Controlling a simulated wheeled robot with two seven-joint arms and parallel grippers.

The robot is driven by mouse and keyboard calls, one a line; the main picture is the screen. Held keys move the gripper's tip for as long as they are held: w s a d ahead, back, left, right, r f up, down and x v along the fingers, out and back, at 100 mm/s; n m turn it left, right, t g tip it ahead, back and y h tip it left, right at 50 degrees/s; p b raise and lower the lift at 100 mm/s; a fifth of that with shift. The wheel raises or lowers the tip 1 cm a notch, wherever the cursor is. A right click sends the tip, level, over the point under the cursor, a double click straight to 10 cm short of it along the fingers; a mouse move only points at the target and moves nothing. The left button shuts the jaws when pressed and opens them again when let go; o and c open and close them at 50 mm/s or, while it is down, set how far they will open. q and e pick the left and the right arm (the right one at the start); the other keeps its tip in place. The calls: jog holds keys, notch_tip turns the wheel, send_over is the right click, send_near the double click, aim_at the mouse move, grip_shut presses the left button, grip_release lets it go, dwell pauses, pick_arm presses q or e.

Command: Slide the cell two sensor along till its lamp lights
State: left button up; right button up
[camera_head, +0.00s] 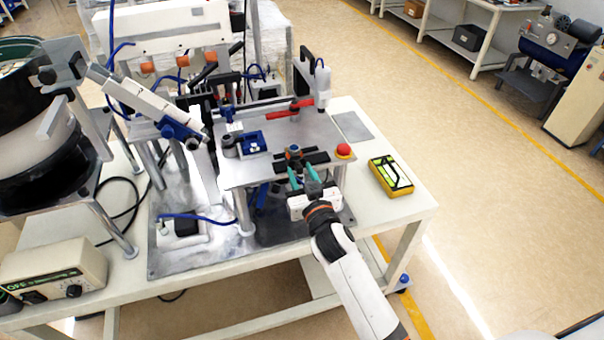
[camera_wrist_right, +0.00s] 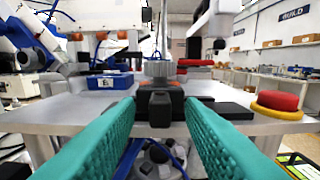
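A small dark sensor block with a round knurled knob (camera_head: 294,153) sits on a black rail (camera_head: 317,157) at the front edge of the grey machine plate. In the right wrist view the knob (camera_wrist_right: 160,69) stands above the black block (camera_wrist_right: 160,98). My right gripper (camera_head: 303,173) reaches in from the front with teal fingers spread. In its wrist view the fingertips (camera_wrist_right: 160,103) stand on either side of the block, close to it. I cannot tell whether they touch it. No lit lamp can be made out. My left gripper is not in view.
A red stop button (camera_head: 343,150) stands right of the rail. A blue fixture (camera_head: 251,142) and a red lever (camera_head: 289,110) are on the plate. A yellow device (camera_head: 391,176) lies on the white table. A bowl feeder (camera_head: 45,140) stands at left.

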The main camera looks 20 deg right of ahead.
grip_shut()
jog(key=shift+d, duration=0.2)
dwell(0.3)
grip_release()
